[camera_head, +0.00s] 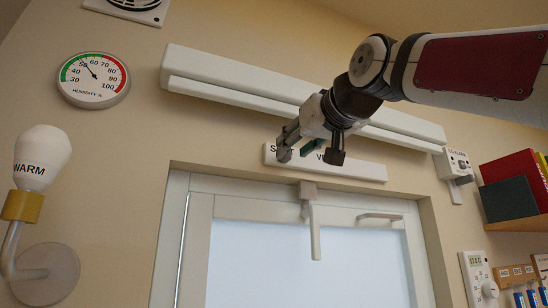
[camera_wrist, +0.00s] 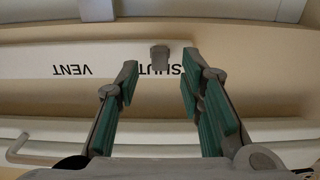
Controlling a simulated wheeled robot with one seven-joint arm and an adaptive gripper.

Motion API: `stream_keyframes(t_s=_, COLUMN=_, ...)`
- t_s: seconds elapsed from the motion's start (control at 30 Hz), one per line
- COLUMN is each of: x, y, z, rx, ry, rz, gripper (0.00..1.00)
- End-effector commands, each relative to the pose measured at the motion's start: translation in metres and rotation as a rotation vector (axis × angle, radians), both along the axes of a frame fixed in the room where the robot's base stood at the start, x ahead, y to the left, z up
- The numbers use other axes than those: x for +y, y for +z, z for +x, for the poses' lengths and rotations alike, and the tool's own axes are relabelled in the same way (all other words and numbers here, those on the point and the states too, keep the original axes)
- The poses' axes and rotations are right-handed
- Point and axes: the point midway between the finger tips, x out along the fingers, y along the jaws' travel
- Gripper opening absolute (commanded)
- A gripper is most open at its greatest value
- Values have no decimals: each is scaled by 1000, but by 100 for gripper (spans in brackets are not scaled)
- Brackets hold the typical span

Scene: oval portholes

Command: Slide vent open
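The vent is a long white strip (camera_head: 372,173) on the wall above the window. It also shows upside down in the wrist view (camera_wrist: 28,62), with the words VENT and SHUT, the latter partly covered. A small grey knob (camera_wrist: 160,57) stands on the strip over the SHUT lettering. In the head view the knob is hidden behind my gripper (camera_head: 311,154). In the wrist view my gripper (camera_wrist: 160,76) is open and empty. Its green-padded fingers stand either side of the knob in the picture, with gaps showing. I cannot tell whether the tips reach the knob's depth.
A long white rail (camera_head: 215,90) runs along the wall just above the strip, close behind my arm. Below is the window frame (camera_head: 200,230) with a hanging handle (camera_head: 314,228). A CO alarm (camera_head: 456,163) and books (camera_head: 510,182) are at right; a lamp (camera_head: 42,160) is at left.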

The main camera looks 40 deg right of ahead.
Motion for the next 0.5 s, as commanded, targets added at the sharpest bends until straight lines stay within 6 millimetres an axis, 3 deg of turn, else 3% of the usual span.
stream_keyframes(t_s=0.2, x=-7, y=0, z=26, rx=0, ry=2, rz=0, gripper=35)
stream_keyframes(t_s=0.5, x=-10, y=0, z=34, rx=-1, ry=0, rz=0, gripper=35)
